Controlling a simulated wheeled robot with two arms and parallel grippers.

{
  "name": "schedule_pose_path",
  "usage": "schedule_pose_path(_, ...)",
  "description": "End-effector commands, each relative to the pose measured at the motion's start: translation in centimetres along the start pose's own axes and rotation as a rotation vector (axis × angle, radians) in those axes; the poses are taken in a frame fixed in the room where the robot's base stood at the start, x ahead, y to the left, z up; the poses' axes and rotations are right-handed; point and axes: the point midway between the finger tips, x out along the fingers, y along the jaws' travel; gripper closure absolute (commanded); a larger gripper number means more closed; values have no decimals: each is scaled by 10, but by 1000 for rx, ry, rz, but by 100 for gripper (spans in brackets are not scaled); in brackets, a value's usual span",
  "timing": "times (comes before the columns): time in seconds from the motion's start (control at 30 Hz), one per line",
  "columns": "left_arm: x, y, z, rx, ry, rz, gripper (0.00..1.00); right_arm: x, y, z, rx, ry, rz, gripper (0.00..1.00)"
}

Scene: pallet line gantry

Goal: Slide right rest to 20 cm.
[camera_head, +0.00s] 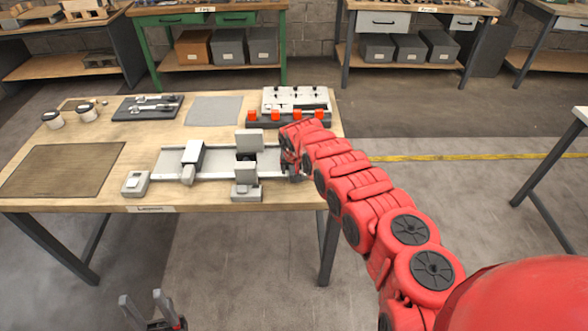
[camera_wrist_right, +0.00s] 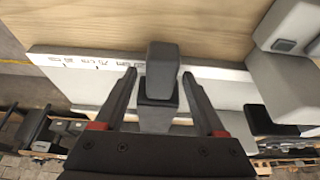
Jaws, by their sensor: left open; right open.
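A white rail (camera_head: 218,166) lies along the front of the wooden table. A rest (camera_head: 192,154) with a pale top stands on its left part. In the right wrist view, a grey block with a darker lower part, apparently the right rest (camera_wrist_right: 162,62), stands on the rail (camera_wrist_right: 85,78) beside a printed scale. My right gripper (camera_wrist_right: 159,76) is open, one finger on each side of this block, with gaps visible. In the head view, my right gripper (camera_head: 292,174) is at the rail's right end, where my arm hides the block. My left gripper (camera_head: 142,297) is open and empty, low before the table.
Grey gantry blocks (camera_head: 248,143) stand at the rail's middle; they also show at right in the wrist view (camera_wrist_right: 283,82). A small grey box (camera_head: 135,183) is at the front edge. A panel with red parts (camera_head: 290,118) stands behind my right arm.

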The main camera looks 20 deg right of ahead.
Motion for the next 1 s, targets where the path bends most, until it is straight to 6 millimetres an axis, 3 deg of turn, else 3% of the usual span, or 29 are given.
schedule_pose_path(0.07,0,0,0,0,0,0,50,0,0,0,0,0,0,28)
schedule_pose_path(0.47,0,0,0,0,0,0,50,0,0,0,0,0,-1,100)
schedule_pose_path(1.0,0,0,0,0,0,0,50,0,0,0,0,-1,-1,100)
